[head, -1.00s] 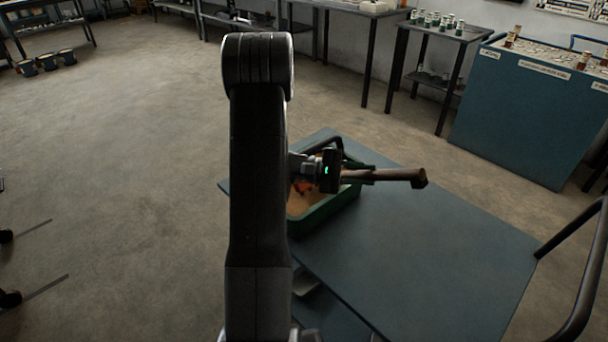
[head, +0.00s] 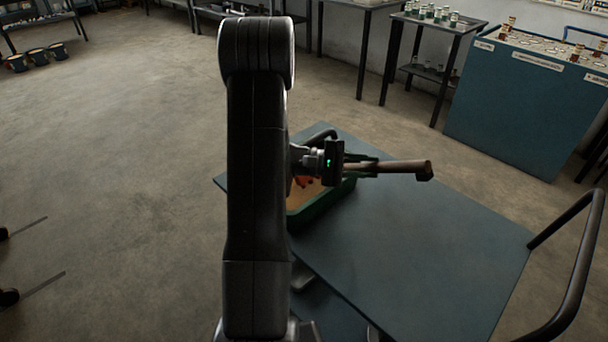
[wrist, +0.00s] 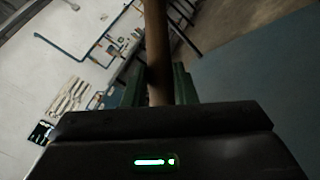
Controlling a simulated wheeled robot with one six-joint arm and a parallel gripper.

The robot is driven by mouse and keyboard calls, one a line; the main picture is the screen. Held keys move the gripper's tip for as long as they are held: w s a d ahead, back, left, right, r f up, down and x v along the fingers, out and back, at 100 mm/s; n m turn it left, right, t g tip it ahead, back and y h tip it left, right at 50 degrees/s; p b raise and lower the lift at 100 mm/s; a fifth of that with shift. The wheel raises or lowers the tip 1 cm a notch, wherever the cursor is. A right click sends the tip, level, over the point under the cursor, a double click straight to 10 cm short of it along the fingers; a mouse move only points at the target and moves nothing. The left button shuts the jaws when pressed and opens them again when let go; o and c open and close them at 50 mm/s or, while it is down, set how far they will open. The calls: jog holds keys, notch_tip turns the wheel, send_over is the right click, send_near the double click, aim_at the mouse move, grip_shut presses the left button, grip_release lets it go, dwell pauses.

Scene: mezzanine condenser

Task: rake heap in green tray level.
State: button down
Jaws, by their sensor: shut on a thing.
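The green tray (head: 330,203) stands on the blue-grey table top, its left part hidden behind my arm. Tan material (head: 301,196) shows inside it, with a small orange-red patch (head: 304,181); the shape of the heap cannot be made out. My gripper (head: 369,168) is above the tray's right side, shut on a brown wooden tool (head: 405,167), likely the rake. The tool sticks out rightward over the table and ends in a thicker dark block. In the wrist view the tool's shaft (wrist: 157,45) runs up between the green fingers. The tray is not seen there.
The table top (head: 430,235) right of the tray is bare. A dark curved rail (head: 583,270) rises at its right end. A blue cabinet (head: 535,105) and a small table with jars (head: 440,22) stand behind. Open floor lies left.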

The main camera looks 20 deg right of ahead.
notch_tip(320, 180, up, 14)
jog(key=p, duration=0.8)
jog(key=shift+r+p, duration=0.2)
jog(key=shift+p, duration=0.1)
